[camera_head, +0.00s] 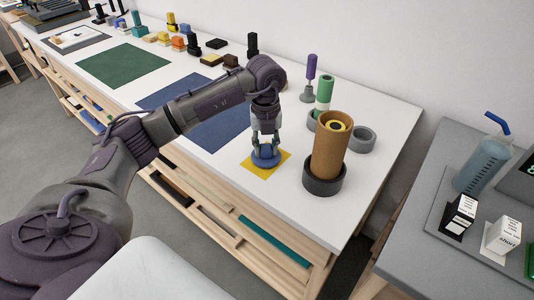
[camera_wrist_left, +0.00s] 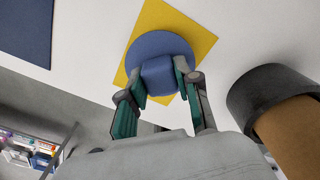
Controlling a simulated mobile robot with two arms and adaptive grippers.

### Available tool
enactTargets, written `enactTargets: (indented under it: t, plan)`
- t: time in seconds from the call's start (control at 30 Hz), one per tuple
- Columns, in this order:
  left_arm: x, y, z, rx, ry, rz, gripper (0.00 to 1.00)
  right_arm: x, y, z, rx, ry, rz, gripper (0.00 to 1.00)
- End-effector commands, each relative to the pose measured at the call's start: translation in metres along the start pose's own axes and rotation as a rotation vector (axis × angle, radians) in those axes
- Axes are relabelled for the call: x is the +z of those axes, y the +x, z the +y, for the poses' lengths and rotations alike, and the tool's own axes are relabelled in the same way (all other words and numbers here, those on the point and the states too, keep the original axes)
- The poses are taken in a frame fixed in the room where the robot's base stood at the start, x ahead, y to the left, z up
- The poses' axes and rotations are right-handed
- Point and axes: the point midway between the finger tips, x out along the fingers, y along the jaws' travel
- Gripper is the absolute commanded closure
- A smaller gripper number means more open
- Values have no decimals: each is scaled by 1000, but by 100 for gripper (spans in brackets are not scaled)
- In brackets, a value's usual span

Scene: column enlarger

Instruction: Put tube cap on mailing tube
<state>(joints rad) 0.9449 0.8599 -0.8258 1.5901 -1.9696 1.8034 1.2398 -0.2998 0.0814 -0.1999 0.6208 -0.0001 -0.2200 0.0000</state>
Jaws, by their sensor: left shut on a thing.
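The blue tube cap (camera_head: 266,157) is at the yellow mat (camera_head: 247,166) on the white table. My left gripper (camera_head: 265,145) points down and is shut on the cap's raised knob. In the left wrist view the cap (camera_wrist_left: 160,47) shows as a round disc with a block-shaped knob between the fingers (camera_wrist_left: 160,85). I cannot tell whether the cap touches the mat. The brown mailing tube (camera_head: 330,150) stands upright in a dark round holder (camera_head: 324,178), right of the cap. Its top is open, with something yellow and dark inside. My right gripper is not in view.
Behind the tube stand a green-and-white cylinder (camera_head: 323,95), a purple-handled tool (camera_head: 311,70) and a grey ring (camera_head: 362,139). A blue mat (camera_head: 215,125) lies left of the cap. A grey table (camera_head: 430,225) with a bottle (camera_head: 482,165) stands at the right.

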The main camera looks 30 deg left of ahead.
Motion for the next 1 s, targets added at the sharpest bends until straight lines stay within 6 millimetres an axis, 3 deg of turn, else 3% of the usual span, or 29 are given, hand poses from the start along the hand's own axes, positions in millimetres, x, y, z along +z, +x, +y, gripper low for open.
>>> enactTargets:
  t: [1.0]
  plan:
    - [0, -7, 0, 0, 0, 0, 100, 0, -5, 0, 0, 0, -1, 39]
